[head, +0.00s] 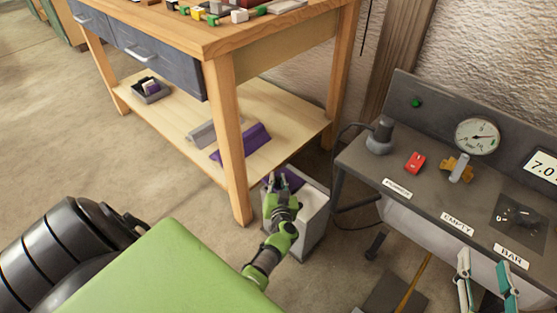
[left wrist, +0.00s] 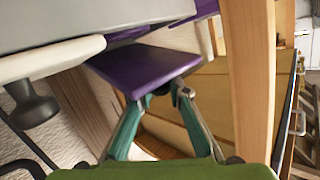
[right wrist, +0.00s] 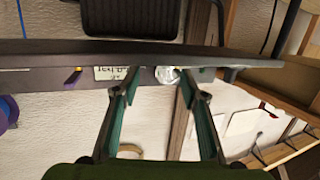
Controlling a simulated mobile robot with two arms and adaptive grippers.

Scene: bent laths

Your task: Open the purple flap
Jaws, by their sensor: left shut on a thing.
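The purple flap (head: 294,178) is at the top of a pale grey bin (head: 313,218) on the floor beside the wooden bench. My left gripper (head: 279,181) is at the flap and partly covers it. In the left wrist view the flap (left wrist: 150,68) is a flat purple panel with its edge at my teal fingertips (left wrist: 163,95), which are shut on it. How far it stands open I cannot tell. My right gripper (head: 486,272) is open and empty at the front of the grey console. In the right wrist view its fingers (right wrist: 162,92) are spread apart.
The wooden bench (head: 228,150) stands close to the bin; its low shelf holds a purple block (head: 242,145), a grey block (head: 213,133) and a small tray (head: 151,92). The grey console (head: 430,195) with gauge (head: 477,137) and knobs is close on the right.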

